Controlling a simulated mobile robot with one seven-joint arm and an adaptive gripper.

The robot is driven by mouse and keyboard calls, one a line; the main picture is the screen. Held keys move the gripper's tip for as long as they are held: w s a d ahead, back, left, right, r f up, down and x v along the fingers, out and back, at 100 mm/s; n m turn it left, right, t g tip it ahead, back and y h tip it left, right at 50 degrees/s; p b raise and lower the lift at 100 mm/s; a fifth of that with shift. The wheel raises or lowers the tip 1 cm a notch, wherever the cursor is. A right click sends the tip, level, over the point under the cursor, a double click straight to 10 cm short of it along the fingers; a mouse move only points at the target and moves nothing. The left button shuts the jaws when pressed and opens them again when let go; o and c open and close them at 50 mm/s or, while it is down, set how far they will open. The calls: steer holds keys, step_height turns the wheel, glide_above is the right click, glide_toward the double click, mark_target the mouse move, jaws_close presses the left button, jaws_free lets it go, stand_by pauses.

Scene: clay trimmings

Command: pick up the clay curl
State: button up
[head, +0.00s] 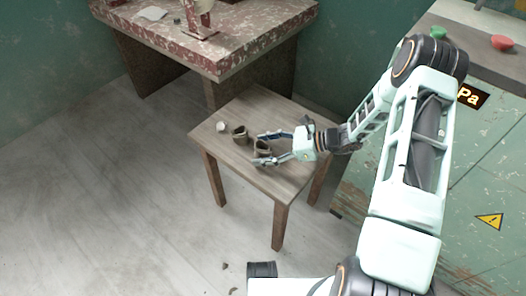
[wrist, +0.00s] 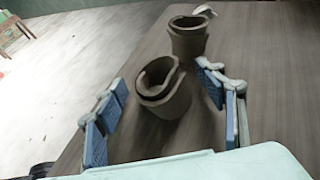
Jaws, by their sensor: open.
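A grey-brown clay curl (wrist: 172,104), rolled like a short open tube, stands on the small wooden table between the fingers of my gripper (wrist: 163,82). It also shows in the head view (head: 262,146), partly hidden by the fingers. My gripper (head: 261,150) is open, with a blue-padded finger on each side of this curl. Gaps show between the pads and the clay in the wrist view. A second, similar curl (wrist: 188,40) stands just beyond the fingertips; it shows in the head view (head: 240,134) to the left.
A small pale piece (head: 222,127) lies near the far left edge of the small table (head: 283,108). A larger worn red-and-white table (head: 240,52) stands behind. A green cabinet (head: 480,170) is on the right. Small scraps (head: 225,266) lie on the floor.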

steer(key=c, duration=1.3)
steer(key=shift+r, duration=0.15)
